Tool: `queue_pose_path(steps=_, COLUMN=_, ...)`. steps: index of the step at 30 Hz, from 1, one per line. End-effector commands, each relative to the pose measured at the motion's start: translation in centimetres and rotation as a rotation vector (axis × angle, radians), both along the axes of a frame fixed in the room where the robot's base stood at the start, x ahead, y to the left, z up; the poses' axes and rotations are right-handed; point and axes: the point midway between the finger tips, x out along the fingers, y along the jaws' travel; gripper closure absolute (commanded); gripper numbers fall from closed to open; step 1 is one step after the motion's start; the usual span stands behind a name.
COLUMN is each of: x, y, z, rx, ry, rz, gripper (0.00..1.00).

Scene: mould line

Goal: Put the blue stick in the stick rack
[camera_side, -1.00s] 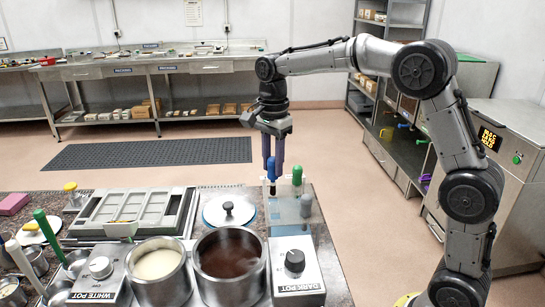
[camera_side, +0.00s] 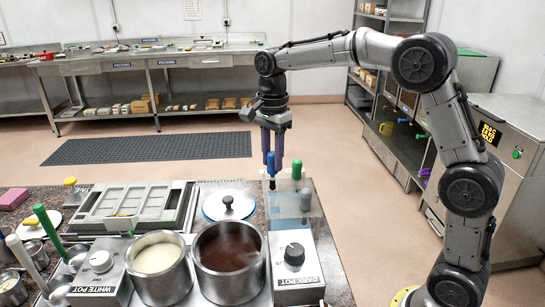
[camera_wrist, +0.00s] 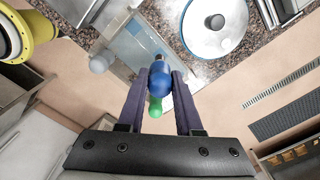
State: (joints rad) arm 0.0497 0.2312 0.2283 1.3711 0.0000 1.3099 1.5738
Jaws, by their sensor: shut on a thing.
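My gripper (camera_side: 273,152) is shut on the blue stick (camera_side: 271,162) and points down, holding it by its handle. In the wrist view the fingers close on both sides of the blue handle (camera_wrist: 159,80). The stick rack (camera_side: 283,212) is a clear, pale stand at the right end of the counter. The blue stick is at the rack's far left part. A green stick (camera_side: 296,170) and a grey stick (camera_side: 305,200) stand at the rack. I cannot tell whether the blue stick's lower end sits in a slot.
The dark pot (camera_side: 230,284) and the white pot (camera_side: 160,290) stand in front and to the left. A round lid with a black knob (camera_side: 228,209) lies left of the rack. A mould tray (camera_side: 95,227) lies farther left.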

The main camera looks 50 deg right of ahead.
Motion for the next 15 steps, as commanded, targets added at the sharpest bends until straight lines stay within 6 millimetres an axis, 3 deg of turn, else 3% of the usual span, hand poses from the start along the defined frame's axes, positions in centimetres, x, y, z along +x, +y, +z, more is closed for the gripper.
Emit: queue_pose_path(steps=15, x=-0.02, y=0.0, z=-0.43, rx=0.0, ry=0.001, rz=0.0, gripper=1.0)
